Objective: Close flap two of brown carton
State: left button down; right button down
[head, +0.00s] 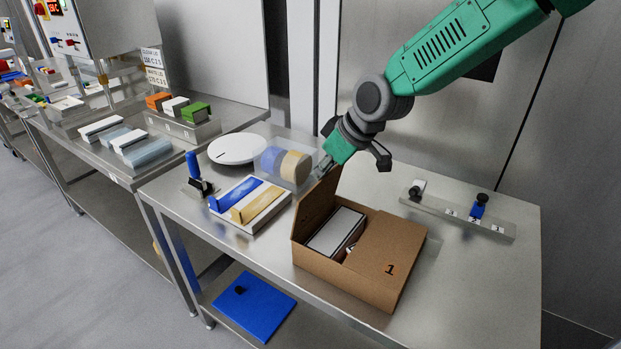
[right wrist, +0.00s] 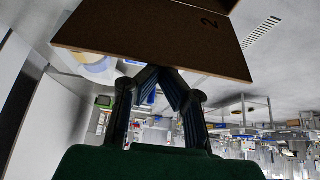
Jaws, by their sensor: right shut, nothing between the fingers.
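The brown carton (head: 335,280) stands on the steel table. Its flap marked 1 (head: 390,250) lies closed over the right part. The other flap (head: 315,207) stands up, tilted, at the left side; in the right wrist view this flap (right wrist: 150,35) bears a 2. A white box (head: 337,232) shows inside the open left part. My right gripper (head: 320,170) is shut and empty by the raised flap's top edge, on its outer left side. In the right wrist view its fingertips (right wrist: 160,70) meet just at the flap's edge; I cannot tell whether they touch it. My left gripper is not in view.
Left of the carton lie a tray (head: 262,222) with blue and tan pieces, a clear container (head: 285,165) and a white disc (head: 238,149). A steel rail with knobs (head: 455,212) lies at the back right. The table's right front is clear.

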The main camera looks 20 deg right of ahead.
jog(key=shift+s+d+f+t+y+b, duration=0.65)
jog(key=shift+s+d+f+t+b, duration=0.15)
jog(key=shift+s+d+f+b, duration=0.5)
jog(key=shift+s+d+f+t+y+b, duration=0.75)
jog(key=shift+s+d+f+b, duration=0.25)
jog(key=shift+s+f+b, duration=0.5)
jog(key=shift+s+d+f+t+y+b, duration=0.6)
jog(key=shift+s+d+f+t+b, duration=0.25)
jog(key=shift+s+d+f+b, duration=0.55)
jog(key=shift+w+a+f+b, duration=0.25)
jog(key=shift+w+a+b, duration=0.05)
jog(key=shift+a+b, duration=0.05)
